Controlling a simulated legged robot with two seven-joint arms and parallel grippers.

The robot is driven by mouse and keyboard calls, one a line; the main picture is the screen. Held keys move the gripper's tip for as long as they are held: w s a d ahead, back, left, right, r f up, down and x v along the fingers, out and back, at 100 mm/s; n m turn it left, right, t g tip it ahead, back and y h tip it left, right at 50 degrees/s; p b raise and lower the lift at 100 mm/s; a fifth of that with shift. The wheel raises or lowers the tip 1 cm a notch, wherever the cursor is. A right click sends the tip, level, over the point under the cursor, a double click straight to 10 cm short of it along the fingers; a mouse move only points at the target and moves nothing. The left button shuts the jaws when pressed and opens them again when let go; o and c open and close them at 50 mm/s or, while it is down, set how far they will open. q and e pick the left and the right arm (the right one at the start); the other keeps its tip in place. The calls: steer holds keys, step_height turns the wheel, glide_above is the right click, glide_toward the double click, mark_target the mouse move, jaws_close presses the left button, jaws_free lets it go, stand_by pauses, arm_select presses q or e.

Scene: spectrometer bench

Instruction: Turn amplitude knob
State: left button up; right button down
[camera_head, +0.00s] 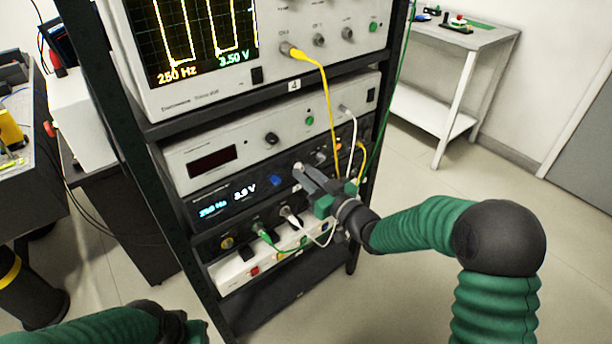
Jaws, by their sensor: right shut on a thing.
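The dark signal generator (206,198) sits low in the rack, its blue display reading a frequency and about 3.9 V, blurred.
The oscilloscope (132,62) above shows a square wave, 250 Hz and 3.50 V. Yellow (325,95), white and green cables hang close around my right gripper. A white power strip (232,272) lies below. A side table (470,38) stands at right; the floor between is clear.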

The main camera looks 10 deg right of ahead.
steer(key=shift+f+n+b, duration=0.1)
steer(key=shift+n+b, duration=4.4)
steer(key=shift+n, duration=1.1)
steer(key=c, duration=1.3)
jaws_free()
steer(key=shift+d, duration=0.1)
steer(key=p+v, duration=0.2)
steer(key=v, duration=1.4)
steer(key=shift+s+d+p, duration=0.2)
steer(key=shift+s+p, duration=0.15)
